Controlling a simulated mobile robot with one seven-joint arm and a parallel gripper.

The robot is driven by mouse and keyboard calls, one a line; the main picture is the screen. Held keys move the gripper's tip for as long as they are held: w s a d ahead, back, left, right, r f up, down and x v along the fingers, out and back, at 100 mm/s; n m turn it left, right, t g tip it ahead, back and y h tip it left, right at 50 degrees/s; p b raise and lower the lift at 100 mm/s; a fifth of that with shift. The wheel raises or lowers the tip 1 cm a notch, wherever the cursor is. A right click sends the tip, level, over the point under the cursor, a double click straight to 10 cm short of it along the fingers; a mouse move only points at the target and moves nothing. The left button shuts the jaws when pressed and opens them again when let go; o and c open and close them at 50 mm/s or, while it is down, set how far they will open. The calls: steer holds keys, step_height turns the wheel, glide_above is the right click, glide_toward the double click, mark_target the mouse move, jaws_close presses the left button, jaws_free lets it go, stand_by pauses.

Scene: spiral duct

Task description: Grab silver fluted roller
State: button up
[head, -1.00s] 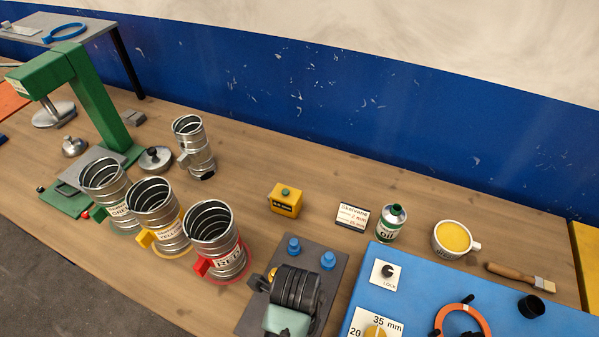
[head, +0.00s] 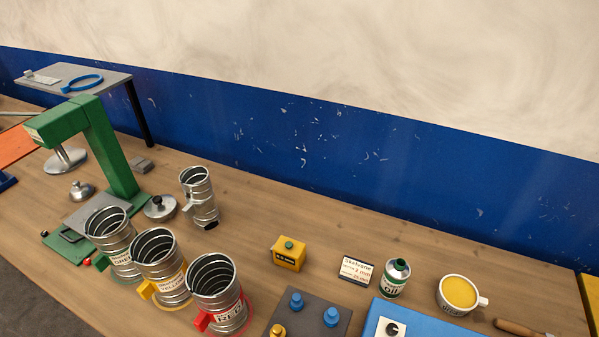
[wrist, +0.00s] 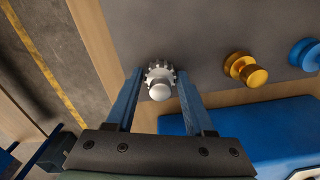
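The silver fluted roller (wrist: 160,80) shows in the wrist view, end-on, with a toothed rim and a rounded pale knob. It stands on a dark grey plate (wrist: 205,45) near the plate's edge. My gripper (wrist: 162,73) is open, with one blue finger on each side of the roller near the fingertips. A gap seems to show on both sides; contact is not clear. The roller and my gripper are out of the head view, which shows the far part of the grey plate (head: 313,318).
A gold roller (wrist: 246,70) and a blue one (wrist: 305,54) stand right of the silver roller. A blue panel (wrist: 245,130) lies close to my right finger. In the head view, red (head: 217,295), yellow (head: 160,268) and green (head: 112,245) labelled duct cans stand left of the plate.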

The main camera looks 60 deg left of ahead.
jaws_close()
steer(key=shift+r, duration=0.1)
